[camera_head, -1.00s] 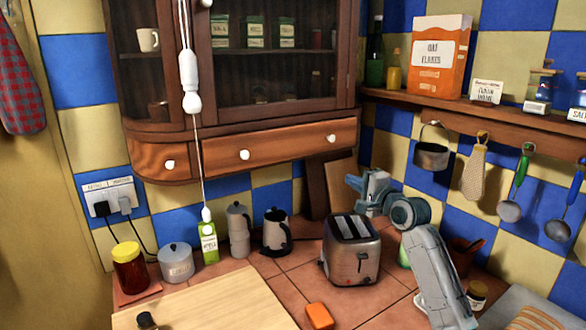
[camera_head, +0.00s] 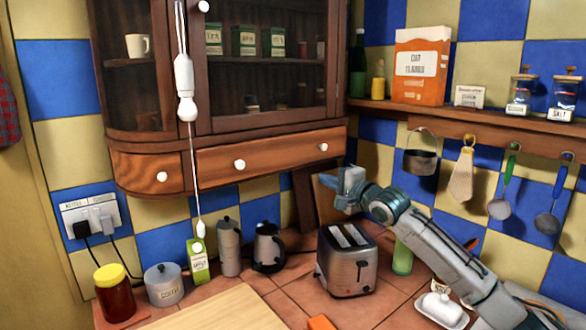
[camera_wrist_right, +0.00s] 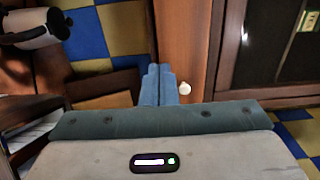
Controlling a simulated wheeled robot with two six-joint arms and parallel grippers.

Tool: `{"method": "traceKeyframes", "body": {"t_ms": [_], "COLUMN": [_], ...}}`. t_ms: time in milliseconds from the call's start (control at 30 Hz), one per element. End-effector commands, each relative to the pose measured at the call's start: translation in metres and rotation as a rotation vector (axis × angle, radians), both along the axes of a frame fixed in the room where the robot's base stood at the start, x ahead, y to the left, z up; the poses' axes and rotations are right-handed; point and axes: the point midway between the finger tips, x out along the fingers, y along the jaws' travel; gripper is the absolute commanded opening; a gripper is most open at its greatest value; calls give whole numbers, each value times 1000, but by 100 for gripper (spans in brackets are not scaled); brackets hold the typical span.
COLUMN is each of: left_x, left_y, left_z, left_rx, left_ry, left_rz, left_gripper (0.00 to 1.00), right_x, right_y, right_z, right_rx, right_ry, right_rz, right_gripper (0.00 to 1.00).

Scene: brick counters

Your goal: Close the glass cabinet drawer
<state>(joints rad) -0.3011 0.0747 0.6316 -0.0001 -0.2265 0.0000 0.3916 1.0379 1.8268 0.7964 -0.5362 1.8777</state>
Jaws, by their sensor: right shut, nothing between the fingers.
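The glass cabinet (camera_head: 268,121) hangs on the tiled wall, its glass doors shut. Its wide wooden drawer (camera_head: 280,154) runs below the doors, with white knobs at its left (camera_head: 239,164) and right (camera_head: 323,147). How far the drawer stands out is hard to tell. My right gripper (camera_head: 345,184) is shut and empty, just below the drawer's right end. In the right wrist view, its blue fingers (camera_wrist_right: 158,84) lie close beside a white knob (camera_wrist_right: 184,88) on the brown drawer front (camera_wrist_right: 182,35); contact cannot be told. My left gripper is not in view.
A toaster (camera_head: 346,262) stands on the counter below my right arm. A kettle (camera_head: 268,246) and a moka pot (camera_head: 229,247) stand left of it. A white pull cord (camera_head: 186,80) hangs before the cabinet.

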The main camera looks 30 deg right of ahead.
Motion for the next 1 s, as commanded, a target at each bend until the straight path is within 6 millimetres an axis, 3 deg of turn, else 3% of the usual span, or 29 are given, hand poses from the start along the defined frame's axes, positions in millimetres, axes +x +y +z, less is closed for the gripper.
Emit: {"method": "traceKeyframes", "body": {"t_ms": [367, 700, 1000], "left_x": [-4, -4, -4], "left_y": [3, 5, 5], "left_z": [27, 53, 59], "left_rx": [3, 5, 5], "left_ry": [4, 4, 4], "left_rz": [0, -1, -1], "left_gripper": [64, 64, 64], "right_x": [49, 105, 126], "right_y": [5, 10, 12], "right_z": [5, 4, 1], "right_rx": [7, 6, 0], "right_ry": [-1, 1, 1], "right_rz": [2, 3, 3], "right_gripper": [0, 0, 0]}}
